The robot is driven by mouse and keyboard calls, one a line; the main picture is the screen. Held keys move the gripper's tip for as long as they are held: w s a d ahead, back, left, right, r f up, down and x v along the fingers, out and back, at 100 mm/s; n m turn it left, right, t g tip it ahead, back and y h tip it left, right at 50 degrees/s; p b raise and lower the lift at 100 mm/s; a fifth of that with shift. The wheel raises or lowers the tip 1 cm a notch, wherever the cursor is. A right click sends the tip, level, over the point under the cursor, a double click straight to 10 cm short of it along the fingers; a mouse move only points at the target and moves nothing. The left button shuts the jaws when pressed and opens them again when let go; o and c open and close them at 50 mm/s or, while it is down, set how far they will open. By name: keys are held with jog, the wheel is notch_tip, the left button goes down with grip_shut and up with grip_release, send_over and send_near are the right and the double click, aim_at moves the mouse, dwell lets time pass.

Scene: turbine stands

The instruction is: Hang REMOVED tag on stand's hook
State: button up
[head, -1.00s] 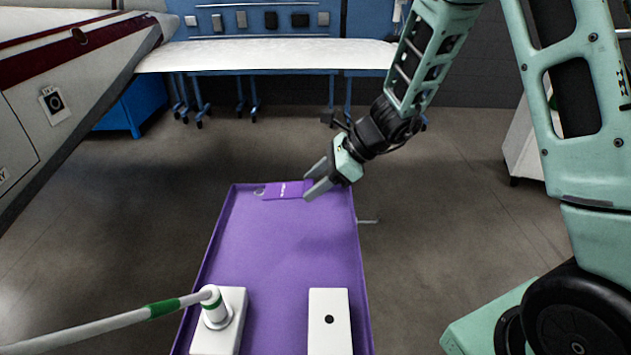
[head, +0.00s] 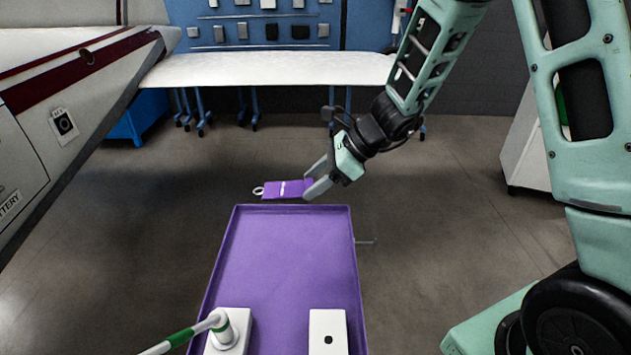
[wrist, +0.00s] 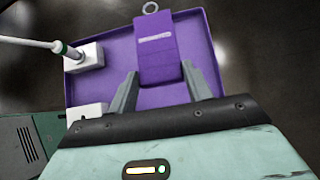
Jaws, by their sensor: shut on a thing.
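The tag (head: 284,189) is a flat purple plate with pale lettering and a pale ring (head: 258,191) at its left end. My gripper (head: 314,180) is shut on its right end in the head view, and the tag appears just beyond the tray's far edge, above the floor. In the wrist view the tag (wrist: 157,52) points away between the fingers (wrist: 159,76), with its ring (wrist: 150,7) at the far end. A thin metal rod (head: 365,241), perhaps the stand's hook, sticks out from the right side of the purple stand tray (head: 285,240).
Two white blocks stand in the tray's near part: a left one (head: 212,345) bearing a green-banded white rod (head: 180,338), and a right one (head: 328,325) with a dark hole. A white-topped bench (head: 270,68) stands at the back. Floor beside the tray is clear.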

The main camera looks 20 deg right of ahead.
notch_tip(320, 180, up, 5)
jog(key=p, duration=0.3)
jog(key=shift+f, duration=0.1)
dwell(0.3)
